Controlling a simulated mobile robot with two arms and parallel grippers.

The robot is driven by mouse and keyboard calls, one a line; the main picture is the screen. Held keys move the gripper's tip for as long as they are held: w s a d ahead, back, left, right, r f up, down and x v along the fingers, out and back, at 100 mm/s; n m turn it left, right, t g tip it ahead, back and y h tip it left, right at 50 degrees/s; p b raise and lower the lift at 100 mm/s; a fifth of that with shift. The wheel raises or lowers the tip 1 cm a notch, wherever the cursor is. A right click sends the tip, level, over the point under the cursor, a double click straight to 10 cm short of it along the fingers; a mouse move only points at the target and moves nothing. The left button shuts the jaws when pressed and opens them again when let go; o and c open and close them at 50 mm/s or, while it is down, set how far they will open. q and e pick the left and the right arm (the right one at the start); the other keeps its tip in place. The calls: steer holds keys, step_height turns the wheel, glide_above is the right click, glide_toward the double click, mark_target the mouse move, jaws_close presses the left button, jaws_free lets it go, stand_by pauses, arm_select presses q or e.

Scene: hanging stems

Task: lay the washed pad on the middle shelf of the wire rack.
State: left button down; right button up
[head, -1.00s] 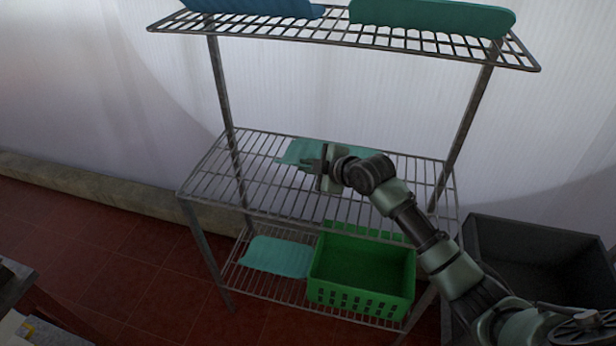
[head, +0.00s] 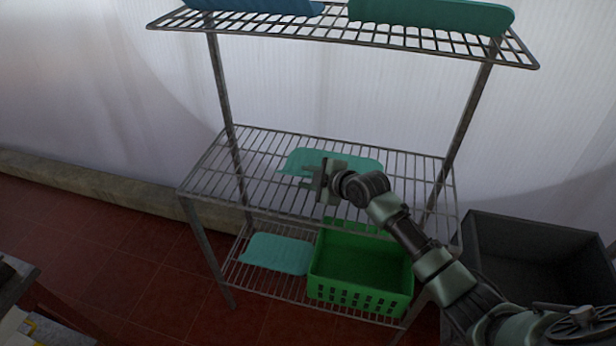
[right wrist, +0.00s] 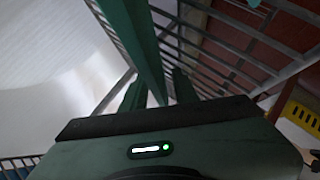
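The washed pad (head: 345,160) is a flat teal sheet. In the head view it appears to lie flat over the wires of the middle shelf (head: 255,180), towards the back. My right gripper (head: 308,176) is at the pad's front left part. In the right wrist view the pad (right wrist: 140,40) shows nearly edge-on, running between the two fingers (right wrist: 158,92). The fingers are apart, with a gap between the pad and the right-hand finger. Part of the pad's front edge is hidden by my gripper. My left gripper is not in view.
The top shelf holds a blue pad (head: 255,6) and a green pad (head: 430,15). The bottom shelf holds another teal pad (head: 277,253) and a green basket (head: 360,294). A dark grey bin (head: 540,245) stands right of the rack. The middle shelf's left part is bare.

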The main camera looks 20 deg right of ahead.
steer(key=shift+r, duration=0.3)
steer(key=shift+s+d, duration=0.1)
steer(key=shift+s, duration=0.15)
steer(key=b+v, duration=0.1)
steer(key=v, duration=1)
steer(key=shift+s+r, duration=0.15)
